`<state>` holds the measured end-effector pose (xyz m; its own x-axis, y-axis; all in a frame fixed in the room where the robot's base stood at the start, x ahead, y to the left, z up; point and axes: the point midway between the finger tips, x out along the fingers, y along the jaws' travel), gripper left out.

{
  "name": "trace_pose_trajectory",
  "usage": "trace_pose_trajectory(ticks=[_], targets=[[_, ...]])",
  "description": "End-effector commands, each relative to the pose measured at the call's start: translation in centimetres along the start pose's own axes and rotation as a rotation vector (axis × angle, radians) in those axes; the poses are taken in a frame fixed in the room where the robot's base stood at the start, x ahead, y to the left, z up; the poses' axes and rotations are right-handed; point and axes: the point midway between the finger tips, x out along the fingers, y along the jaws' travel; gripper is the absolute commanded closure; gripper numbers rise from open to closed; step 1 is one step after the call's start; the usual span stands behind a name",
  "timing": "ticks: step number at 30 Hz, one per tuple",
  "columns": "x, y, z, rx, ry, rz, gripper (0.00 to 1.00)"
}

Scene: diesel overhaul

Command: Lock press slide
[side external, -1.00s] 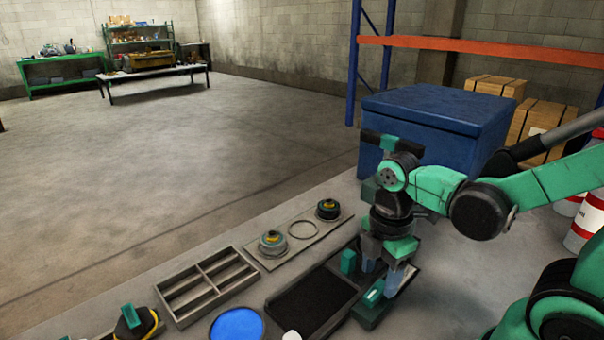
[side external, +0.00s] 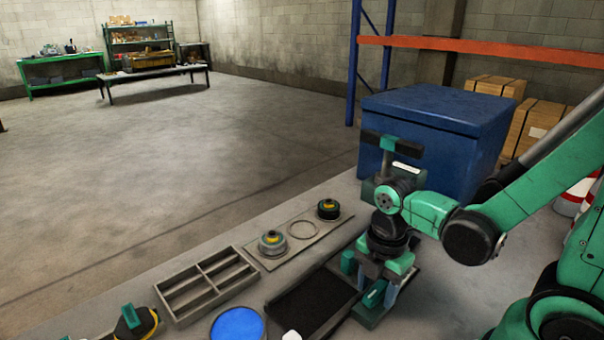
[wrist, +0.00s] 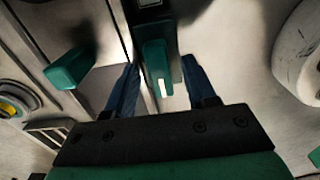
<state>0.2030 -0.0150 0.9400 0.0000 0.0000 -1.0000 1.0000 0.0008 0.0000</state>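A teal handle (wrist: 156,62) with a pale strip stands between my two blue fingers in the wrist view. It also shows in the side view (side external: 375,293), on a dark narrow base (side external: 368,316). My gripper (wrist: 161,68) is open around the handle, with small gaps seen on both sides. In the side view my gripper (side external: 377,286) is low over the base. A second teal block (wrist: 70,70) stands outside my left finger, and shows in the side view (side external: 348,262). Which teal part locks the slide I cannot tell.
A black tray (side external: 312,303) lies left of the base. Farther left are a grey divided tray (side external: 207,287) and a blue disc (side external: 237,325). A plate behind carries round parts (side external: 272,243) (side external: 328,209). A large blue crate (side external: 437,125) stands close behind my gripper.

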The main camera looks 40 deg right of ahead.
Motion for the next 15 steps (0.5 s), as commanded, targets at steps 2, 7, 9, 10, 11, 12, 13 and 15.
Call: trace_pose_trajectory(ticks=[2,7,9,10,11,12,13,15], targets=[[-0.01,0.0,0.0,0.0,0.0,0.0,0.76],[-0.01,0.0,0.0,0.0,0.0,0.0,1.0],[-0.01,0.0,0.0,0.0,0.0,0.0,1.0],[-0.01,0.0,0.0,0.002,0.0,0.0,1.0],[-0.01,0.0,0.0,0.011,0.0,0.0,1.0],[-0.01,0.0,0.0,0.038,0.0,0.0,1.0],[-0.01,0.0,0.0,0.071,0.0,0.0,1.0],[-0.02,0.0,0.0,0.174,0.0,0.0,1.0]])
